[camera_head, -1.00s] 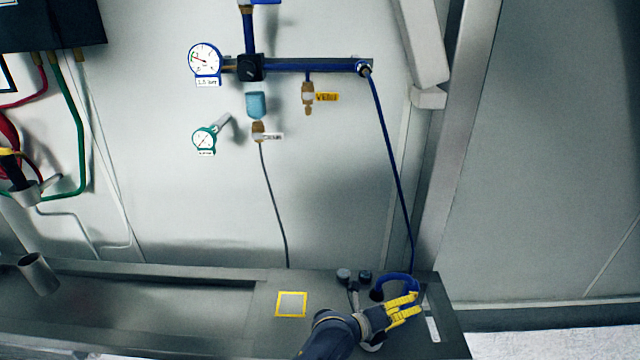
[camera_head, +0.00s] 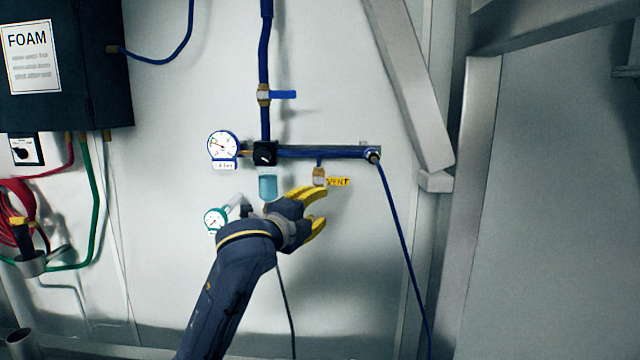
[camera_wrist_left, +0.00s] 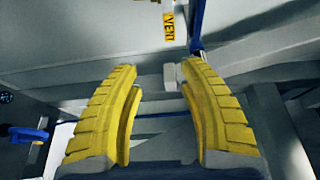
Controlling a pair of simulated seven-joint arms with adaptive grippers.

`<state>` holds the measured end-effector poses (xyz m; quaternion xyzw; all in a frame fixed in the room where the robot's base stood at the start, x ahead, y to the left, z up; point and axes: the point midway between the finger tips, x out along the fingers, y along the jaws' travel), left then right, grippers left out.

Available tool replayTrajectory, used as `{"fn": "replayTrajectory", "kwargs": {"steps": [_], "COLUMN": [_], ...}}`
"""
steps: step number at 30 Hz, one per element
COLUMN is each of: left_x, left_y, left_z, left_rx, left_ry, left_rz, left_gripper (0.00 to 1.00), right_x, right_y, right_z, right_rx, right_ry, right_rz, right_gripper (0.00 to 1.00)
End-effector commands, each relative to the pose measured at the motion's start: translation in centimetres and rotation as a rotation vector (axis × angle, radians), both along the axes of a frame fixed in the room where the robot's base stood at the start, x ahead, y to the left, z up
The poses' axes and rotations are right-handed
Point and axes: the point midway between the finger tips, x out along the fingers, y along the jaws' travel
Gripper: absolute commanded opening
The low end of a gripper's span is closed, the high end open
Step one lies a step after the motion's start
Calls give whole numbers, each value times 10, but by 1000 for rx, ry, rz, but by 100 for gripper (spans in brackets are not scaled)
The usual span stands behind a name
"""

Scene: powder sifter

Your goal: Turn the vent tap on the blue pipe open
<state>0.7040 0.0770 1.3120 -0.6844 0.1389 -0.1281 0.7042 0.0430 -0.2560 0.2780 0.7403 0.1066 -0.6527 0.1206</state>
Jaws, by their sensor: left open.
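The vent tap is a small brass valve (camera_head: 319,175) hanging below the horizontal blue pipe (camera_head: 325,153) in the head view. Its yellow handle marked VENT (camera_head: 338,182) points to the right. The yellow VENT handle also shows at the top of the left wrist view (camera_wrist_left: 168,25), ahead of the fingertips. My left gripper (camera_head: 319,207) is open and empty, just below the tap. Its upper yellow finger overlaps the tap's lower end in the head view; I cannot tell whether they touch. My right gripper is in neither view.
A blue hose (camera_head: 400,250) runs down on the right. A slanted beam (camera_head: 408,85) stands farther right. The wall between tap and hose is clear.

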Motion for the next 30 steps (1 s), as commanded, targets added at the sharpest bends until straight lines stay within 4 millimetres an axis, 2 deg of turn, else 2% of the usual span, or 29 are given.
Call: {"fn": "replayTrajectory", "kwargs": {"steps": [3,8,30], "left_x": [-2,6,119], "left_y": [4,2,-40], "left_z": [15,19,18], "left_rx": [-23,-32,-31], "left_ry": [-10,-9,-8], "left_rz": [16,22,21], "left_gripper": [42,42,42], "right_x": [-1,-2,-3], "right_y": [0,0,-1], "right_z": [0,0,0], "right_rx": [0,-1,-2], "right_ry": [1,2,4], "right_rz": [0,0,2], "right_gripper": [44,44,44]}}
